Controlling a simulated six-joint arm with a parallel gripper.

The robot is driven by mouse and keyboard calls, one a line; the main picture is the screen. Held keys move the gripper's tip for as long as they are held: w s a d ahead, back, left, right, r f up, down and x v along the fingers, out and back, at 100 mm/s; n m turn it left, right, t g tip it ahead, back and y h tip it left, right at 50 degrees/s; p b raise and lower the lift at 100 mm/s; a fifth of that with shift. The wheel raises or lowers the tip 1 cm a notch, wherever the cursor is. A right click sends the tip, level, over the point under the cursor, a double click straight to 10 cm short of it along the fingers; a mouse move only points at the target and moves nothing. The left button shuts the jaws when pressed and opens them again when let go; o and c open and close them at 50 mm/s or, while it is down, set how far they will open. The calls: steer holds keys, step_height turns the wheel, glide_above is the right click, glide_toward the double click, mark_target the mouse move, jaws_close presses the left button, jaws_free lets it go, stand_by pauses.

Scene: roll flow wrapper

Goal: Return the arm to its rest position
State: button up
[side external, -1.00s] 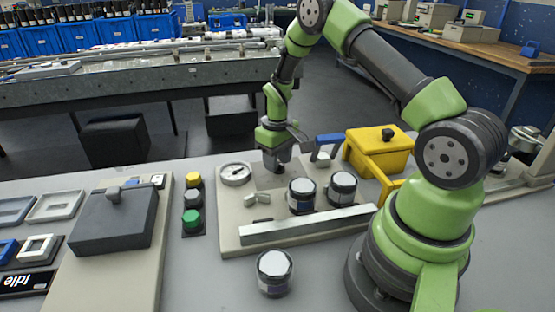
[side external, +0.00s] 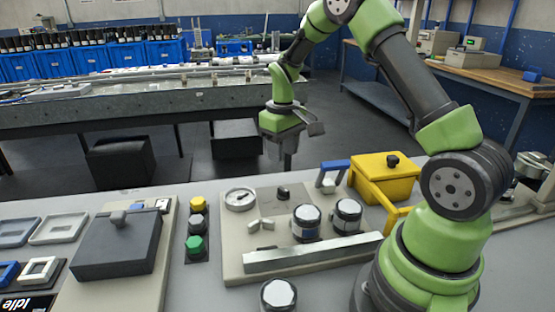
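My gripper (side external: 287,146) hangs in the air above the back edge of the bench, behind the beige plate (side external: 236,262). Its fingers point down and are small and dark, so I cannot tell how far apart they are. No object shows between them. My arm is green and dark grey and arches up from its base at the right, with its upper bend cut by the top of the picture.
A third jar (side external: 278,296) stands in front. A yellow box (side external: 384,178), blue handle (side external: 333,170), buttons (side external: 195,244) and dark grey block (side external: 117,245) stand nearby.

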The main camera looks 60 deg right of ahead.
steer(key=s+a+r+m+t, duration=0.1)
steer(key=s+a+r+t, duration=0.15)
steer(key=a+r, duration=0.35)
steer(key=s+a+r+t, duration=0.1)
steer(key=s+a+r, duration=0.3)
steer(key=r, duration=0.5)
steer(key=s+a+r+t+y, duration=0.1)
steer(key=s+a+t, duration=0.1)
steer(key=s, duration=0.4)
steer(key=s+a+r+m+t+y, duration=0.1)
steer(key=s+a+r, duration=0.1)
steer(key=s+a, duration=0.2)
steer(key=shift+s+a+t, duration=0.25)
steer(key=shift+s+t, duration=0.1)
steer(key=shift+s, duration=0.55)
